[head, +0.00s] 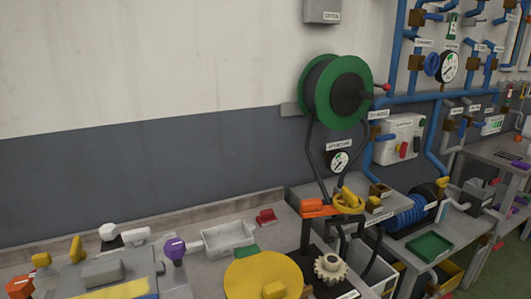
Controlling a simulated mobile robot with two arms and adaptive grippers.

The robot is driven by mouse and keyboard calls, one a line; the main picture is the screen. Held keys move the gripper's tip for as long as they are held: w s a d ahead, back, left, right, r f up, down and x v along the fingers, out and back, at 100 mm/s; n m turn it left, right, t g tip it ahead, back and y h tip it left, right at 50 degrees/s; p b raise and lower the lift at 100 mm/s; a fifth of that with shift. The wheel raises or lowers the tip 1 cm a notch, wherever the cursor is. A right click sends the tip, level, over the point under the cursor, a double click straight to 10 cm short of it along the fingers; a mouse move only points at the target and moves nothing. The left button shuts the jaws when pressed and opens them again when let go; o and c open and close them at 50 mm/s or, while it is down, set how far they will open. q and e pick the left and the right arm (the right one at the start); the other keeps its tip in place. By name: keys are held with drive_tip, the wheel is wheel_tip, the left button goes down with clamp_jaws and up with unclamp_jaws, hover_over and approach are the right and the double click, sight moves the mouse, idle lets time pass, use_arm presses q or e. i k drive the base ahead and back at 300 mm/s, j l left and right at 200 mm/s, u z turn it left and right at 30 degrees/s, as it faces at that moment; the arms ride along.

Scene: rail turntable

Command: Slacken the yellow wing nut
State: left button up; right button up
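Several yellow parts show in the head view, and I cannot tell for certain which is the wing nut. A small upright yellow piece (76,249) stands at the back left of a grey fixture on the bench. A yellow ring-shaped part (347,201) sits at an orange arm on a dark post. A large yellow disc (250,272) lies at the front, with a yellow-orange knob (273,290) on it. Another small yellow piece (443,182) is at the right by the blue coil. Neither of my grippers is in view.
A grey tray (205,247), a red block (266,216) and a purple knob (174,249) are on the bench. A pale gear (330,268) is beside the disc. A green hose reel (357,109) hangs on the wall. Blue pipes (413,98) run at the right.

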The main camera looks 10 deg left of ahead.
sight(76, 254)
drive_tip(key=u, duration=1.5)
